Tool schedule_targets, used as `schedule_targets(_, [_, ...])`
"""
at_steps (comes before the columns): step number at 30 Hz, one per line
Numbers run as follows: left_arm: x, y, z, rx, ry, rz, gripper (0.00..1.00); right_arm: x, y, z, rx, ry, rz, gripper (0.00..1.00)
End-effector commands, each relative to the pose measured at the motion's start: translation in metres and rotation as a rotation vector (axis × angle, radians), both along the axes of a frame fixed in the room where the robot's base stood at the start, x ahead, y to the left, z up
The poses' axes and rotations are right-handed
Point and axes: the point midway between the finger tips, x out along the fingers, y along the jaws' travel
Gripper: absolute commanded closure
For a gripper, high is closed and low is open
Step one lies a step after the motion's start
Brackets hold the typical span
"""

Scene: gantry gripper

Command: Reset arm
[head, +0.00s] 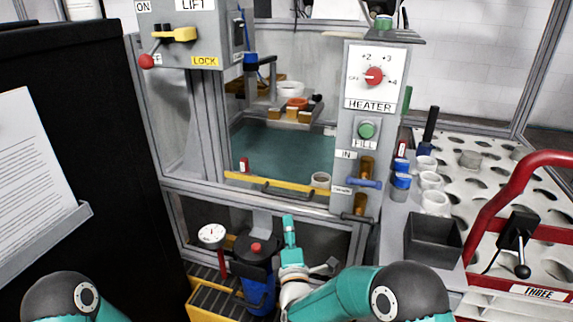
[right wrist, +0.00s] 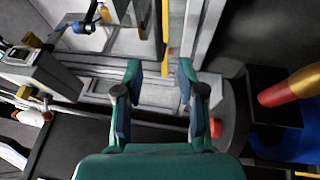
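My right arm (head: 345,293) comes in from the lower right and bends up at the wrist. My right gripper (head: 289,222) points up in front of the cabinet's lower opening, right of a blue cylinder with a red top (head: 257,262). In the right wrist view, the right gripper (right wrist: 160,72) has its two teal fingers apart with nothing between them. Part of my left arm (head: 66,300) shows at the bottom left; its gripper is out of view.
The cabinet has a LIFT panel (head: 190,35), a HEATER panel (head: 360,140) and a yellow bar handle (head: 290,184). A gauge (head: 212,235) sits below. A grey bin (head: 432,241) and red rail (head: 482,215) are at right. A black cabinet (head: 85,120) stands left.

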Motion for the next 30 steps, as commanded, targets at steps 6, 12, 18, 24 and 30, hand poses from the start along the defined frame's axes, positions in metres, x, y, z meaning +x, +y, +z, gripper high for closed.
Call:
schedule_targets(6, [0.0, 0.0, 0.0, 0.0, 0.0, 0.0, 0.6, -0.008, -0.018, -0.048, 0.156, 0.176, 0.04, 0.61])
schedule_targets(12, [0.0, 0.0, 0.0, 0.0, 0.0, 0.0, 0.6, -0.058, -0.054, -0.156, 0.577, 0.614, 0.019, 0.61])
schedule_targets(18, [0.0, 0.0, 0.0, 0.0, 0.0, 0.0, 0.6, -0.164, -0.09, -0.252, 1.101, 1.08, -0.249, 0.61])
schedule_targets(24, [0.0, 0.0, 0.0, 0.0, 0.0, 0.0, 0.6, -0.269, -0.106, -0.292, 1.475, 1.362, -0.637, 0.61])
schedule_targets(30, [0.0, 0.0, 0.0, 0.0, 0.0, 0.0, 0.6, -0.358, -0.113, -0.301, 1.71, 1.507, -1.049, 0.61])
